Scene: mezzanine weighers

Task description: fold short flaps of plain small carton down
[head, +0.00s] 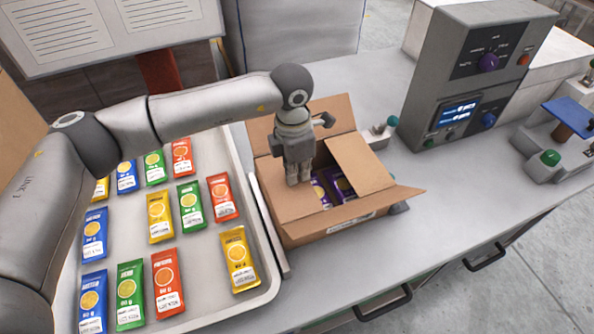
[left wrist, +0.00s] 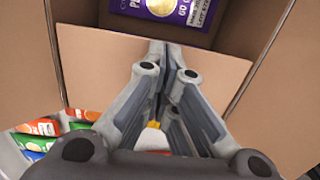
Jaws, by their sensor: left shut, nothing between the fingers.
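The open brown carton (head: 338,229) stands on the bench in the head view, with purple packets (head: 341,186) inside. Its left short flap (head: 290,206) lies inward over the opening. Its right short flap (head: 361,162) also leans inward, sloping over the opening. The back long flap (head: 333,113) stands up and the front long flap (head: 385,198) leans outward. My left gripper (head: 298,182) points down at the left flap, shut and empty. In the left wrist view its fingertips (left wrist: 166,48) are at the flap (left wrist: 100,68), near its inner edge; contact is unclear. My right gripper is not seen.
A pale tray (head: 259,240) of coloured packets lies left of the carton. A grey weigher console (head: 470,75) stands to the right, with a small green-button box (head: 380,135) behind the carton. Bare bench (head: 430,180) lies right of the carton.

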